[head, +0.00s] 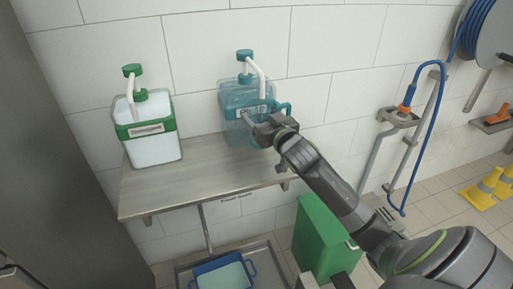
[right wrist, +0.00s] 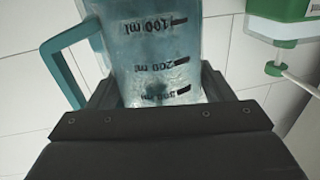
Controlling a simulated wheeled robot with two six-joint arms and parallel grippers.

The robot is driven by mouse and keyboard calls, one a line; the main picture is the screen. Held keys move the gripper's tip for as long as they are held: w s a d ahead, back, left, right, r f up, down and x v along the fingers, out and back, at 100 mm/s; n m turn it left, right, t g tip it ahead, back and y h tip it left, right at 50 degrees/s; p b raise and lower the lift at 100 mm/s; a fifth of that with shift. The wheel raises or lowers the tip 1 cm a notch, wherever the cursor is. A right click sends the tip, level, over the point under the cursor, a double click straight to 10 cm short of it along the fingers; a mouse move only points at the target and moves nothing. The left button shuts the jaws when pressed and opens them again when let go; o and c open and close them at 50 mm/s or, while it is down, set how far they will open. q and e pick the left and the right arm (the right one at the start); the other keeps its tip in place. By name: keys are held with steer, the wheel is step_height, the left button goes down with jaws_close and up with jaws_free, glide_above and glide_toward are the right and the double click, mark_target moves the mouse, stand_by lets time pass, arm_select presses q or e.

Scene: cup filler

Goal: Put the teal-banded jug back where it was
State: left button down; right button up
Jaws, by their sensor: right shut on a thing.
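The teal-banded jug (head: 238,127) is a clear measuring jug with a teal handle (head: 286,107). My right gripper (head: 264,129) is shut on it, in front of the teal-topped pump dispenser (head: 233,88) at the shelf's right part. In the right wrist view the jug (right wrist: 155,50) sits between the jaws, its ml marks upside down and its handle (right wrist: 62,65) at left. Whether its base touches the shelf is hard to tell. My left gripper is not in view.
A green-banded pump dispenser (head: 152,148) stands on the left of the metal shelf (head: 160,190). Bare shelf lies between the dispensers. Below are a blue tub (head: 205,268) and a green bin (head: 322,240). A blue hose (head: 424,145) hangs at right.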

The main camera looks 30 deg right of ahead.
step_height(320, 180, down, 5)
steer(key=shift+s+r, duration=0.1)
steer(key=shift+s, duration=0.05)
steer(key=shift+f+b, duration=0.35)
steer(key=shift+f, duration=1.7)
steer(key=shift+f, duration=0.2)
steer(key=o, duration=1.1)
steer(key=shift+c, duration=0.2)
